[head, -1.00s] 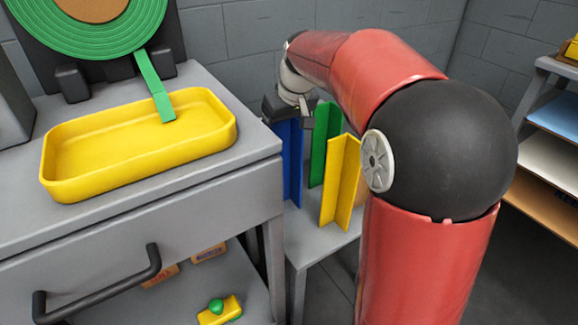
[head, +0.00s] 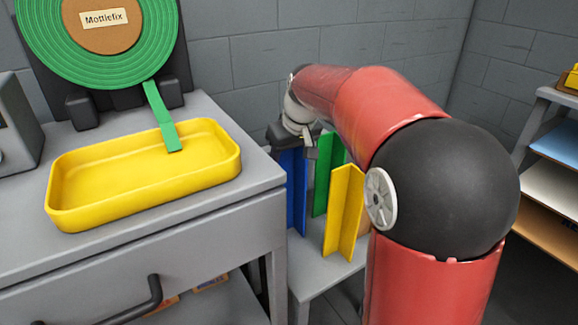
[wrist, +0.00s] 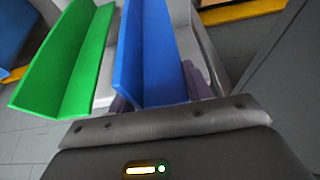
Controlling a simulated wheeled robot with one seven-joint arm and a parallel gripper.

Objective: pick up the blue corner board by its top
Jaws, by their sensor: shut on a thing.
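The blue corner board (head: 293,190) stands upright on a low grey stand, partly behind the counter's edge in the head view. It also shows in the wrist view (wrist: 148,50), running up to my gripper. My gripper (head: 297,150) is at its top end, shut on it; the fingertips (wrist: 160,98) show only in part beside the board.
A green corner board (head: 322,180) stands close beside the blue one, and a yellow corner board (head: 345,210) stands in front. The grey counter (head: 262,178) with a yellow tray (head: 68,215) is to the left. A shelf (head: 545,95) stands at the right.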

